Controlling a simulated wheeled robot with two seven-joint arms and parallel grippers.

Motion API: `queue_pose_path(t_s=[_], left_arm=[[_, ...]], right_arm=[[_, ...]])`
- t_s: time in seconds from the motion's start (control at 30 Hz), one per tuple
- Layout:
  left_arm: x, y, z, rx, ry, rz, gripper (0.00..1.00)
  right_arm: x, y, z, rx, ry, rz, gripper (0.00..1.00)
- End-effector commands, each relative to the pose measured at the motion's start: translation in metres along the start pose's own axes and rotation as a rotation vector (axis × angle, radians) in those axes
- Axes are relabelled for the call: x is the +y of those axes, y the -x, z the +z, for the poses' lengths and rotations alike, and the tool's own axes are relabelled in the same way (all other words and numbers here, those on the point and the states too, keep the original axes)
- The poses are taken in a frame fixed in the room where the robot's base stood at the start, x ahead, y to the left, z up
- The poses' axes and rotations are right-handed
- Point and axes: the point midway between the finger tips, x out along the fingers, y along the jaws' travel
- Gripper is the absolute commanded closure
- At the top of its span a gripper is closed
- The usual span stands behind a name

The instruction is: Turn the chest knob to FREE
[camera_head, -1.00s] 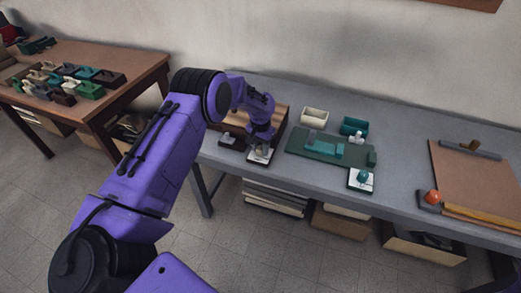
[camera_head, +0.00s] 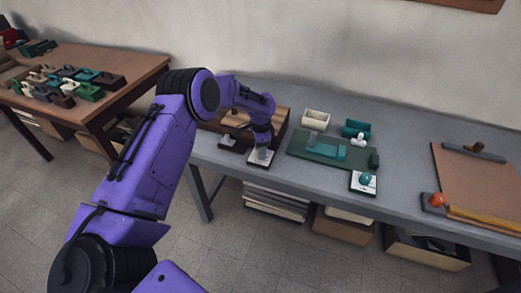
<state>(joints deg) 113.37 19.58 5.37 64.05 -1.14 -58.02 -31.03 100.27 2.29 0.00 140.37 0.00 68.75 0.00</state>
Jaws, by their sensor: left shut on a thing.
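The brown wooden chest (camera_head: 281,121) stands at the left end of the grey bench, partly hidden behind my left arm. In front of it lies a small dark plate with a white face (camera_head: 251,161), which carries a knob. My left gripper (camera_head: 262,153) points down over this plate and is shut on the knob. The knob is mostly hidden by the fingers, and its marking cannot be read. My right gripper is not in view.
A green board (camera_head: 299,149) with teal parts lies right of the gripper. A teal knob (camera_head: 366,178) sits on another white-faced plate. A cream bin (camera_head: 316,119) and a teal bin (camera_head: 352,128) stand behind. A brown board (camera_head: 475,185) lies far right.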

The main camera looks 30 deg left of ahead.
Motion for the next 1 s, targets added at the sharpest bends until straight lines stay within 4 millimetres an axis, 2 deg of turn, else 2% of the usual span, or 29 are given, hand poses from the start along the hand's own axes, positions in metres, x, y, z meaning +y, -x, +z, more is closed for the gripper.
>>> queue_pose_path(t_s=[0.6,0.63,0.7,1.0], left_arm=[[0.0006,-0.0006,-0.0001,-0.001,-0.04,0.001,0.93],[0.0006,-0.0006,-0.0001,-0.001,-0.04,0.001,0.56],[0.0006,-0.0006,-0.0001,-0.001,-0.04,0.001,0.37],[0.0,0.0018,-0.0004,0.001,-0.038,0.0,0.37]], right_arm=[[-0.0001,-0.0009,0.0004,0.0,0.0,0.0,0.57],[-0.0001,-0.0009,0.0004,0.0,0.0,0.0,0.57],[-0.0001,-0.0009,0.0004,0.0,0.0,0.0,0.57],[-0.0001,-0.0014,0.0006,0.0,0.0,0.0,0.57]])
